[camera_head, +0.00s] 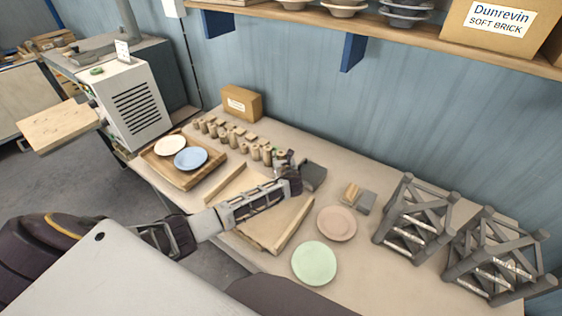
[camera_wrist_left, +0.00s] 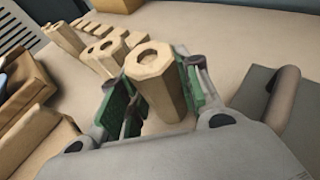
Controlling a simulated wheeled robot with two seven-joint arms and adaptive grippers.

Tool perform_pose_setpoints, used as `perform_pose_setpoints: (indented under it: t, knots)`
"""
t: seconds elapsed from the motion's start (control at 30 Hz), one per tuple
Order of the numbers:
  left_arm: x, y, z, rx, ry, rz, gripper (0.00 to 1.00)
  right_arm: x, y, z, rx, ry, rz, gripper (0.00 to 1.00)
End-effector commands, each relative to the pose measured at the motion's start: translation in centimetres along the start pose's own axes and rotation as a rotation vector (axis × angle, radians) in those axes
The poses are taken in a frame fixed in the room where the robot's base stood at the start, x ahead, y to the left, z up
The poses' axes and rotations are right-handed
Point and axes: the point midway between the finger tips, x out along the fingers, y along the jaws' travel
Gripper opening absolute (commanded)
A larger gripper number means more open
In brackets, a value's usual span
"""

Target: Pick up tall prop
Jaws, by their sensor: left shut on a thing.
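My left gripper (camera_head: 284,160) reaches to the right end of the row of wooden props on the table. In the left wrist view its green-padded fingers (camera_wrist_left: 155,82) are shut on a tall hexagonal wooden prop (camera_wrist_left: 160,88), one finger on each side. The prop has a round hole in its top and stands nearly upright; I cannot tell whether its base touches the table. In the head view the gripper mostly hides it. Other wooden props (camera_head: 232,134) stand in a row to the left, also in the left wrist view (camera_wrist_left: 102,58). My right gripper is not in view.
A grey slab (camera_head: 314,176) lies right beside the gripper. Below the arm is a wooden-edged board (camera_head: 290,228). Pink (camera_head: 337,223) and green (camera_head: 314,263) plates lie to the right, with grey racks (camera_head: 414,222) beyond. A wooden tray (camera_head: 192,181) holds two plates at left.

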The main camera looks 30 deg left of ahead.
Motion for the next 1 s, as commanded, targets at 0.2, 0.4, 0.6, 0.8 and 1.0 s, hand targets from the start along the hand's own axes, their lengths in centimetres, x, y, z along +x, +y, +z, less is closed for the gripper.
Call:
perform_pose_setpoints:
  t: [0.2, 0.4, 0.6, 0.8, 1.0]
  knots:
    - [-0.9, 0.0, 2.3, -0.002, -0.003, -0.002, 0.03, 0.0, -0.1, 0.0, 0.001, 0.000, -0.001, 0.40]
    - [-2.0, -0.1, 4.9, -0.002, -0.003, -0.002, 0.03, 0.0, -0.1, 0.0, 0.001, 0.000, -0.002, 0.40]
    - [-2.9, 0.0, 7.2, -0.001, -0.003, -0.002, 0.03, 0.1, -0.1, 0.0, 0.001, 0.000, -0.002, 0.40]
    - [-3.4, 0.0, 8.3, 0.000, -0.002, -0.001, 0.03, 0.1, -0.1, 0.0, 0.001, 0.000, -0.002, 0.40]
    - [-3.5, 0.0, 8.5, 0.000, -0.001, -0.001, 0.03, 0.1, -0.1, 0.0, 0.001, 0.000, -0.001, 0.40]
